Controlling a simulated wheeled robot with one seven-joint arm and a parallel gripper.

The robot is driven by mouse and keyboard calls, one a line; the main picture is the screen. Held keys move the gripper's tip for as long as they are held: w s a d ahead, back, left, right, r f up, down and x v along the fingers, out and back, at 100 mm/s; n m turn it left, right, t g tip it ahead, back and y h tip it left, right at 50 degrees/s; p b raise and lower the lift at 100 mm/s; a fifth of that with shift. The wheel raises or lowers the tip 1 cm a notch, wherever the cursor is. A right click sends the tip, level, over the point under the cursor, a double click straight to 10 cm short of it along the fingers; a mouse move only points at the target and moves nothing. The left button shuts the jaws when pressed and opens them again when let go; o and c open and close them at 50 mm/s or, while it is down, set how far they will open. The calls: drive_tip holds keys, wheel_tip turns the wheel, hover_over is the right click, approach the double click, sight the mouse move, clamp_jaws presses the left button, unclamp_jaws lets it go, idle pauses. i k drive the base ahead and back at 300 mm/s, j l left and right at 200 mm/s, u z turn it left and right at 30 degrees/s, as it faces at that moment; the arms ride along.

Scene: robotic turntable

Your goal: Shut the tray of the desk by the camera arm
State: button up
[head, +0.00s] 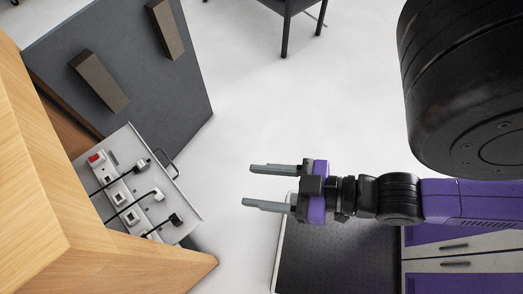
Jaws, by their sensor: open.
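The tray (187,213) is a pale pull-out drawer that sticks out from the wooden desk (40,170) at the left. A white power strip (124,196) with a red switch and several plugged-in cords lies in it. A dark wire handle (166,163) is on the tray's outer edge. My gripper (256,186) is open and empty, its two grey fingers pointing left toward the tray. It is apart from the tray, over the pale floor. The camera arm is not recognisable in this view.
A dark grey panel (135,45) with two brown blocks lies beyond the tray. A black-legged piece of furniture (286,30) stands at the top. The pale floor (250,110) between the tray and my gripper is clear.

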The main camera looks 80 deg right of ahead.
sight(119, 153)
drive_tip(key=k+l+u, duration=0.15)
drive_tip(key=k+l, duration=0.15)
drive_tip(key=l, duration=0.25)
drive_tip(key=k+l+u, duration=0.15)
drive_tip(key=k+l, duration=0.2)
drive_tip(key=l, duration=0.15)
drive_tip(key=i+l+z, duration=0.1)
drive_tip(key=i, duration=0.4)
drive_tip(key=i+l+z, duration=0.15)
drive_tip(key=i, duration=0.4)
